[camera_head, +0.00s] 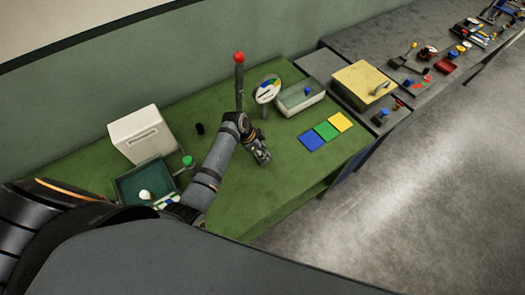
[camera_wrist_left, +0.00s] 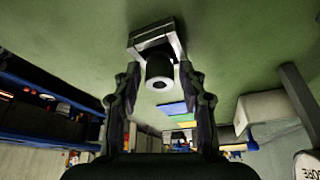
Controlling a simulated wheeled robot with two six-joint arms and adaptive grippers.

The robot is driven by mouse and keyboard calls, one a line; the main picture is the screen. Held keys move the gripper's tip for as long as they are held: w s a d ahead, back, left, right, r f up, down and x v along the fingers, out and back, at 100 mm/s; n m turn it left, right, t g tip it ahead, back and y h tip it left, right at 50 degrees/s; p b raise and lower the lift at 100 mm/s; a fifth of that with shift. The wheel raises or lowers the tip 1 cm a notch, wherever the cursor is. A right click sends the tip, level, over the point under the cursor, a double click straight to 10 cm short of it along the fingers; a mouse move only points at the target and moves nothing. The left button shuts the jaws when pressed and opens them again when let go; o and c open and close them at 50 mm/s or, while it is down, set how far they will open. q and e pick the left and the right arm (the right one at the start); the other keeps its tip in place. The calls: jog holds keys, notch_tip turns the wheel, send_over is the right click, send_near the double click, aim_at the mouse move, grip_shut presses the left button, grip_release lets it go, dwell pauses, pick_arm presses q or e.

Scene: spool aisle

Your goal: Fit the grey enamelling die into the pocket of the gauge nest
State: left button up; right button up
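The grey enamelling die (camera_wrist_left: 160,70) is a dark cylinder with a paler holed end facing the left wrist camera. It stands at the gauge nest (camera_wrist_left: 150,40), a light grey angular metal frame on the green table; how deep it sits in the pocket cannot be told. My left gripper (camera_wrist_left: 160,78) has its fingers apart on either side of the die, with visible gaps and no clear contact. In the head view my left gripper (camera_head: 262,157) is low over the table's middle and largely hides die and nest. My right gripper is not in view.
A red-topped post (camera_head: 239,75), a round dial sign (camera_head: 267,90) and a grey bin (camera_head: 300,98) stand behind the gripper. Coloured squares (camera_head: 326,131) lie to its right. A white box (camera_head: 141,134), green tray (camera_head: 126,188) and black cylinder (camera_head: 199,128) are left.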

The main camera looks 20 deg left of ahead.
pick_arm(q)
jog(key=b+v, duration=0.1)
jog(key=v, duration=1.1)
jog(key=shift+r, duration=0.2)
jog(key=shift+d, duration=0.1)
